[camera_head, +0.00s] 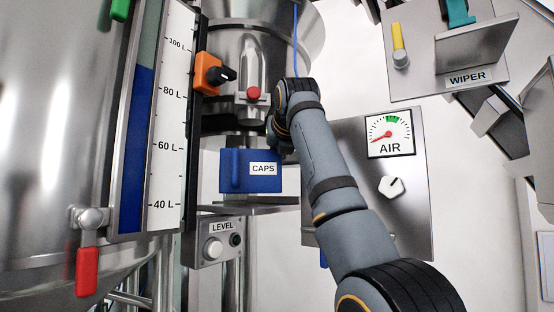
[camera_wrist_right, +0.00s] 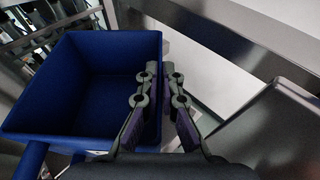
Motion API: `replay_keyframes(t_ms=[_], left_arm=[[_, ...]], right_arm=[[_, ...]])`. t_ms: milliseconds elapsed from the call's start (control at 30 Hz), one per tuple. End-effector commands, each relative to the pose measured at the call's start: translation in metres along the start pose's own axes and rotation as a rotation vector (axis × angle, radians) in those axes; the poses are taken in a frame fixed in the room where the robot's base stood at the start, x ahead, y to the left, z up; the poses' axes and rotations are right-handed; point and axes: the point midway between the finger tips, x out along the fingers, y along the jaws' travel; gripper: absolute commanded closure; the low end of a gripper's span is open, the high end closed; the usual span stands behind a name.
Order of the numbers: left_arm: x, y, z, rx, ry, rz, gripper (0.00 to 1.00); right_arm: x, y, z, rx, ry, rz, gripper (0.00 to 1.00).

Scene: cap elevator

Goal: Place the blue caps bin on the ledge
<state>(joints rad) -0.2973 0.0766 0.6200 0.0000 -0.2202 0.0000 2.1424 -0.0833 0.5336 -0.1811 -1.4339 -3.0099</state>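The blue caps bin (camera_head: 233,172), labelled CAPS, is upright in the middle of the head view. It appears just above a metal ledge (camera_head: 262,209), with a narrow gap under it. In the right wrist view the empty-looking open bin (camera_wrist_right: 85,85) fills the left side. In the head view the fingers are mostly hidden behind my right arm. My left gripper is not in view.
A LEVEL panel (camera_head: 222,240) with a knob sits below the ledge. An AIR gauge panel (camera_head: 410,210) stands right of the arm. A steel tank with a litre scale (camera_head: 172,130) is left of the bin. An orange switch (camera_head: 207,74) and red button (camera_head: 253,93) are above it.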

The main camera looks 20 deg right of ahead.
Motion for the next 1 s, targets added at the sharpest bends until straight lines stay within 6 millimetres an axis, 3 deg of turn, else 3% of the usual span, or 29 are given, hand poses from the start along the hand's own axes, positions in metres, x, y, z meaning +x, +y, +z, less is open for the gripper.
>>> replay_keyframes(t_ms=[100,367,400,567,833,967,1000], left_arm=[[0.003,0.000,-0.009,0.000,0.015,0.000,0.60],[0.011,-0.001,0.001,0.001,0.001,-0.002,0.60],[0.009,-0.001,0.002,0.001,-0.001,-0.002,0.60],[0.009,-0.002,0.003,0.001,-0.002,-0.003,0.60],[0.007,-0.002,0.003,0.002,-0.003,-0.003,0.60],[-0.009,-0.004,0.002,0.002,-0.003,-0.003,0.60],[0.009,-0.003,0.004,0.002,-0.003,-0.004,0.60]], right_arm=[[0.000,0.000,-0.002,0.000,-0.002,0.000,1.00],[0.003,0.000,-0.010,0.000,-0.001,0.000,1.00],[0.003,0.000,-0.009,0.000,0.000,0.000,0.91],[0.003,0.000,-0.008,0.000,0.000,0.000,0.72],[0.002,0.000,-0.007,0.000,0.000,0.000,0.72],[-0.003,0.000,0.009,0.000,0.000,0.000,0.72],[-0.009,0.000,-0.003,0.000,-0.003,0.001,0.72]])
